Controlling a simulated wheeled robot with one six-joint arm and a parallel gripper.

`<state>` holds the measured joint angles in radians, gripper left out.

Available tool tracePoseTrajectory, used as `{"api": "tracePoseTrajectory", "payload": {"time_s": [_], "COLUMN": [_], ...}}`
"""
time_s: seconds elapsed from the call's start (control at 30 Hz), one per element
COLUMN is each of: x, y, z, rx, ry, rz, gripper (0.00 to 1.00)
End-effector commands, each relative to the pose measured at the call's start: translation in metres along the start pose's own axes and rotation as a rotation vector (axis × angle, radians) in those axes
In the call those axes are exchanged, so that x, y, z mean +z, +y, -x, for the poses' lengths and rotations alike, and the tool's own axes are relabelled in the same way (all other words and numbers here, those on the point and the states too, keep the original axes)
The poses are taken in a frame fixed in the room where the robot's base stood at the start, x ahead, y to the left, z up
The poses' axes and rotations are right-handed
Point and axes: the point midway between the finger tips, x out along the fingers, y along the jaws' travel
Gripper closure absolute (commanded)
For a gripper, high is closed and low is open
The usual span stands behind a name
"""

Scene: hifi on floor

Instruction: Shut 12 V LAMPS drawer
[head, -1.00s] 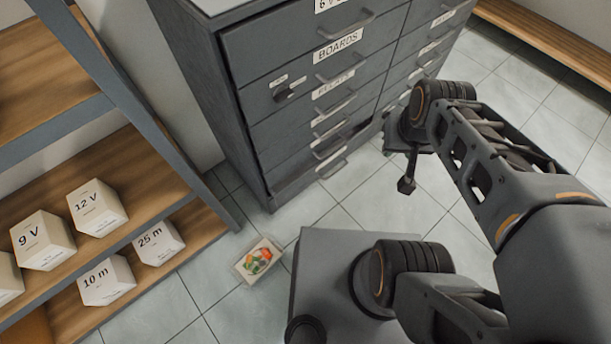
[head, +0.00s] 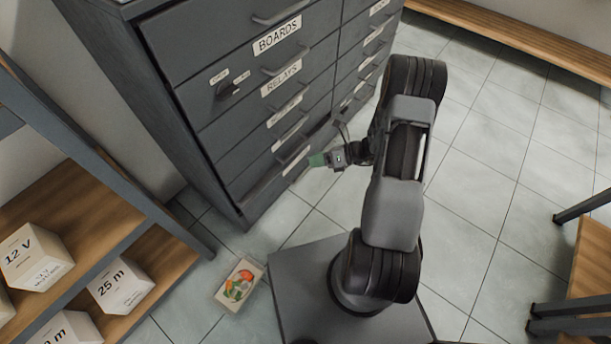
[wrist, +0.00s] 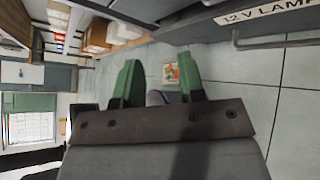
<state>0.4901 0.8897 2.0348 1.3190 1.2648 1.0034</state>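The 12 V LAMPS drawer shows by its label (wrist: 262,14) at the upper right of the wrist view, with a bar handle below the label. In the head view the lowest drawer (head: 262,192) of the grey cabinet's left column stands partly out, with a dark gap above its front. Its label is too small to read there. My gripper (head: 317,160) is beside the right end of that drawer's front; I cannot tell whether it touches. In the wrist view its two green fingers (wrist: 160,80) are apart with nothing held between them.
The grey cabinet (head: 160,110) has other labelled drawers, including BOARDS and RELAYS. A small tray of vegetables (head: 240,284) lies on the tiled floor near my base. A shelf with white boxes (head: 36,258) stands at left. Floor at right is clear up to a wooden bench (head: 590,270).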

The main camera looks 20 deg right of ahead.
Motion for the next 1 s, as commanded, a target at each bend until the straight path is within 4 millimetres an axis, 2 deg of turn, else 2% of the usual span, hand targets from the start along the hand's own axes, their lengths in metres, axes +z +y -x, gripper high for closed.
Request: {"api": "tracePoseTrajectory", "payload": {"time_s": [0.03, 0.2, 0.33, 0.5, 0.7, 1.0], "x": [-0.02, -0.066, -0.098, -0.126, -0.133, -0.109], "y": [-0.026, -0.087, -0.118, -0.141, -0.154, -0.174], "z": [-0.003, -0.005, -0.004, -0.003, -0.012, -0.058], "rx": [-0.017, -0.064, -0.087, -0.102, -0.107, -0.106], "ry": [-0.078, -0.325, -0.471, -0.591, -0.636, -0.635], "rz": [-0.134, -0.515, -0.72, -0.876, -0.937, -0.935], "gripper": [0.63, 0.63, 0.63, 0.63, 0.63, 0.63]}}
